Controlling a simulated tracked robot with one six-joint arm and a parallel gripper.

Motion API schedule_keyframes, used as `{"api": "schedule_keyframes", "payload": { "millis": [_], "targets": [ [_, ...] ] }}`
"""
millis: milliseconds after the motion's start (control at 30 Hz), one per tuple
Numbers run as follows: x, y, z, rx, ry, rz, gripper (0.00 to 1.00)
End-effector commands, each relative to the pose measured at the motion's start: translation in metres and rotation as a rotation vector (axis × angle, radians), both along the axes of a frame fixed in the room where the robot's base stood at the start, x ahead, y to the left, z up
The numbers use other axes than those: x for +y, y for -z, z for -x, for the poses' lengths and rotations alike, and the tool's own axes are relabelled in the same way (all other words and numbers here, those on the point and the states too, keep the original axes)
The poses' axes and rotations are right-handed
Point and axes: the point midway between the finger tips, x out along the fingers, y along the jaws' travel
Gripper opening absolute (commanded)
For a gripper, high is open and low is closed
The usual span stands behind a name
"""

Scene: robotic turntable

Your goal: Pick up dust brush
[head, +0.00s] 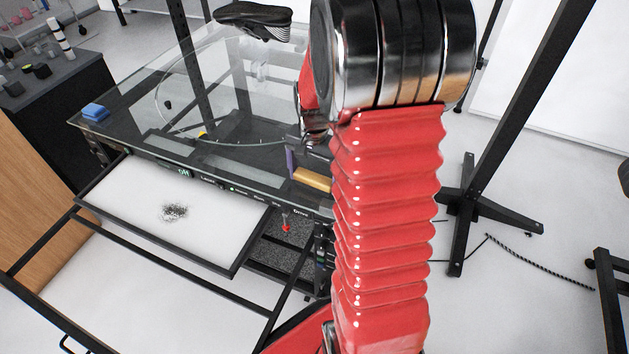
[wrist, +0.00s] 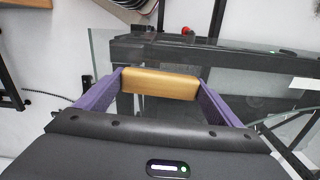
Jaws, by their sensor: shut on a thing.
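The dust brush (wrist: 158,82) shows as a golden wooden block across the middle of the wrist view. The purple fingers of my gripper (wrist: 160,80) are shut on its two ends. In the head view the brush (head: 312,179) is at the front right edge of the glass-topped turntable, with one purple finger of my gripper (head: 301,170) beside it. My red arm hides the rest of the gripper. No bristles show. I cannot tell whether the brush touches the table edge or is held above it.
The glass turntable (head: 130,113) bears a blue block (head: 95,112) at its left corner and a dark shoe (head: 253,18) at the back. A white tray (head: 125,200) with a pile of dark dust (head: 174,212) sits in front. A black stand (head: 465,205) is at right.

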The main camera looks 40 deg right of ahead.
Motion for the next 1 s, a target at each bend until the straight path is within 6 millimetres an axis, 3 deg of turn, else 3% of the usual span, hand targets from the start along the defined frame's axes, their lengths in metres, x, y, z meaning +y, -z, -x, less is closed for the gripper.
{"api": "schedule_keyframes", "payload": {
  "millis": [167,533,1000],
  "targets": [
    [0.000,0.000,0.000,0.000,0.000,0.000,0.64],
    [0.000,-0.009,-0.001,-0.003,0.000,0.001,0.64],
    [0.000,-0.083,-0.001,-0.003,0.000,0.002,0.64]
  ]
}}
